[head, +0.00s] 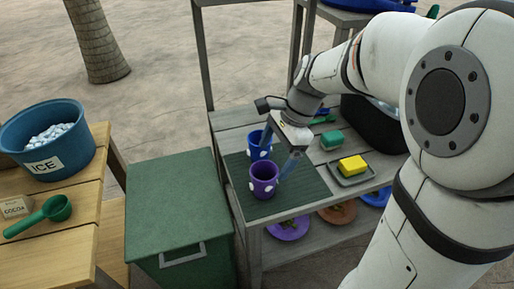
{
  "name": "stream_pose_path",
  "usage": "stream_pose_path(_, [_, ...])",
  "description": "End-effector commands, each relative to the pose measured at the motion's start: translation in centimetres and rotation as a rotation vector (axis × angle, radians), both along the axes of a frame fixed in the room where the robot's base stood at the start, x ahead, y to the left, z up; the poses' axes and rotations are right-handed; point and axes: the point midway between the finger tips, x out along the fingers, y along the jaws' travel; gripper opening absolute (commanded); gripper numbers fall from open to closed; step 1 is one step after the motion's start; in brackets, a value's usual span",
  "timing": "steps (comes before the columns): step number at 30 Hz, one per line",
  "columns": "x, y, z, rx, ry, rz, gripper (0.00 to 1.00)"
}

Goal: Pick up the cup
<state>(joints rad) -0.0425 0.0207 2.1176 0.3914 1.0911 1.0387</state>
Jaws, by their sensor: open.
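A purple cup (264,182) with white spots stands upright on the dark green mat (300,198) near the front of the grey slatted table. A blue cup (256,152) with white marks stands just behind it on the mat. My gripper (277,158) reaches down from the upper right, its bluish fingers apart and nothing seen held between them. One finger overlaps the blue cup in view, and the other is just right of the purple cup's rim. I cannot tell whether either finger touches a cup.
A yellow sponge (352,165) lies on a small tray, with a green block (332,140) behind it. A dark green bin (178,215) stands left of the table. A wooden table at far left holds an ICE tub (45,150) and a green scoop (42,214). Plates lie on the lower shelf.

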Motion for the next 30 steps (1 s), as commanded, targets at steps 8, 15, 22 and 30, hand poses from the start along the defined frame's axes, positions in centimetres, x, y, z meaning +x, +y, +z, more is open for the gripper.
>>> stream_pose_path(8, [1.2, 1.7, -3.3, 0.028, 0.079, -0.125, 0.88])
stream_pose_path(15, [0.7, 2.2, -5.3, 0.029, 0.078, -0.123, 0.88])
stream_pose_path(22, [-0.1, 2.9, -8.7, 0.028, 0.078, -0.121, 0.88])
stream_pose_path(30, [-0.1, 3.2, -9.1, 0.028, 0.074, -0.123, 0.88])
